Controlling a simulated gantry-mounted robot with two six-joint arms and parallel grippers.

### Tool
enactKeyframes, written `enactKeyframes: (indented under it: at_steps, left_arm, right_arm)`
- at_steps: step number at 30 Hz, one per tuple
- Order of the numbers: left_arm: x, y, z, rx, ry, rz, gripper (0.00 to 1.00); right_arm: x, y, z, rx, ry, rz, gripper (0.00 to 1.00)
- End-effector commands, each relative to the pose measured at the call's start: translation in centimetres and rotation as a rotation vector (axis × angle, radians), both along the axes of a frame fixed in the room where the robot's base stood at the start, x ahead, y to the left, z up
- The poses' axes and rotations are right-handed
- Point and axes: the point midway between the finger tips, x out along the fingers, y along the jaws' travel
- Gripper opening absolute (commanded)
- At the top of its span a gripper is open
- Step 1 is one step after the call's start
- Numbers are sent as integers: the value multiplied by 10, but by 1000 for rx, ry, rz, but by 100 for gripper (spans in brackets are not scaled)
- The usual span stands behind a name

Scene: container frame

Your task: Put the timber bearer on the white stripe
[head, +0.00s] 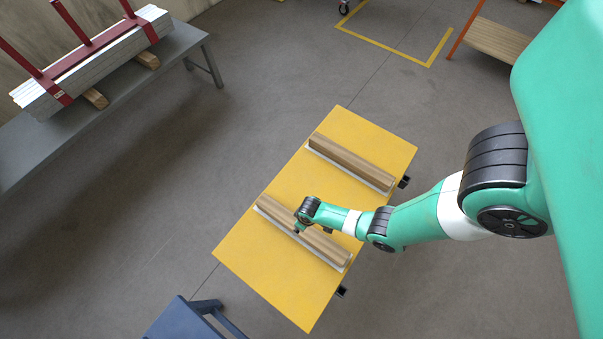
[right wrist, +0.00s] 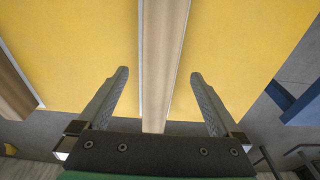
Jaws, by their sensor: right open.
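One timber bearer (head: 328,246) lies lengthwise along a white stripe (head: 345,269) on the yellow table top, nearer the front. White shows along its edges. A second timber bearer (head: 352,161) lies parallel on another white stripe (head: 387,191) farther back. My left gripper is not in view.
The yellow table (head: 250,260) is otherwise bare. A grey bench (head: 165,75) with a strapped stack of white boards (head: 95,65) stands at the upper left. A blue stand (head: 180,318) is close to the table's front left. The floor between is clear.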

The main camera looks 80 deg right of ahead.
Motion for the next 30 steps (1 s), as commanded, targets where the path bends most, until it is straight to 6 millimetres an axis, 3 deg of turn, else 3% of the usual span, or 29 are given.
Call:
enactKeyframes:
  at_steps: [1,3,16,19,20,23,26,27,29,30]
  left_arm:
    - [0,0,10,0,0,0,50]
    - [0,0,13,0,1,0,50]
    - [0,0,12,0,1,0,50]
    - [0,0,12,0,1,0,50]
    - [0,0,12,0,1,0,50]
    - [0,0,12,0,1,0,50]
    - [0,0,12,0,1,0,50]
    - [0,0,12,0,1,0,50]
    - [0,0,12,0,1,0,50]
    - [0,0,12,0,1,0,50]
  right_arm:
    - [-1,1,10,0,1,0,100]
    - [-2,1,13,0,1,0,100]
    - [-1,1,12,0,-1,0,100]
    - [16,-3,21,-12,-36,8,100]
    - [28,-6,27,-20,-60,13,100]
    - [89,-17,67,-61,-195,43,100]
    - [173,-25,139,-120,-401,89,100]
    - [206,-26,175,-146,-493,108,100]
    - [248,-24,233,-180,-629,136,100]
    - [273,-21,274,-203,-722,154,100]
